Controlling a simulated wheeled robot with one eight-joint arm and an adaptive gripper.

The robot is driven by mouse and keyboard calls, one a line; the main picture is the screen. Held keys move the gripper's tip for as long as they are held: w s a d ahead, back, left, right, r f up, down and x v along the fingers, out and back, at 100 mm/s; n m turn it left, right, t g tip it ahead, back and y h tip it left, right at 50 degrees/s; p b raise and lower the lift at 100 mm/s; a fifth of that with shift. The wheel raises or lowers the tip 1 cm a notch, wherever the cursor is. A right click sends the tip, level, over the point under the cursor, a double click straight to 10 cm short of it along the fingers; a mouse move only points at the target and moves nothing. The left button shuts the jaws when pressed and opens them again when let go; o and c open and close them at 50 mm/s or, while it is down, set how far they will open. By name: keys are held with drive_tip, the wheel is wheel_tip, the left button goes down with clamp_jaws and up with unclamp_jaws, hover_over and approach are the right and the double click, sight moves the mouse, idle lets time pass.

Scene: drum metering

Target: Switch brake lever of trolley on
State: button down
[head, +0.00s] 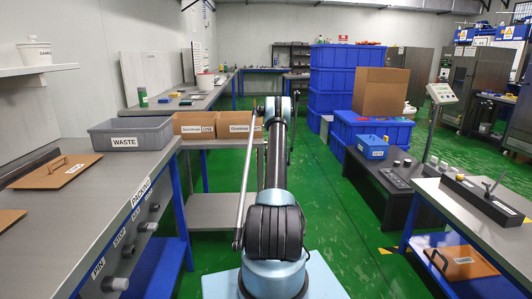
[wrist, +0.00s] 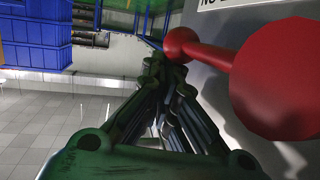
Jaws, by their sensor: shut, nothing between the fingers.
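In the wrist view, a red lever (wrist: 208,52) with a smaller ball at one end and a large round red knob (wrist: 282,80) stands close to the right of my gripper (wrist: 164,62). I cannot tell from the frames whether this is the trolley's brake lever. My gripper's dark green fingers are shut together and empty. The small red ball is right beside the fingertips; whether they touch is unclear. In the head view, my arm reaches forward and hides the gripper. A grey shelved trolley (head: 215,210) with cardboard boxes (head: 194,124) stands just left of the arm.
A grey panel with a partly cut-off white label (wrist: 214,4) is behind the red lever. The left bench holds a WASTE bin (head: 131,133). Blue crates (head: 340,80) are stacked ahead on the right. A bench with a brown lid (head: 462,262) is at right. Green floor between is clear.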

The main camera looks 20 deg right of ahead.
idle(0.3)
drive_tip(key=v, duration=1.2)
drive_tip(key=shift+f, duration=0.15)
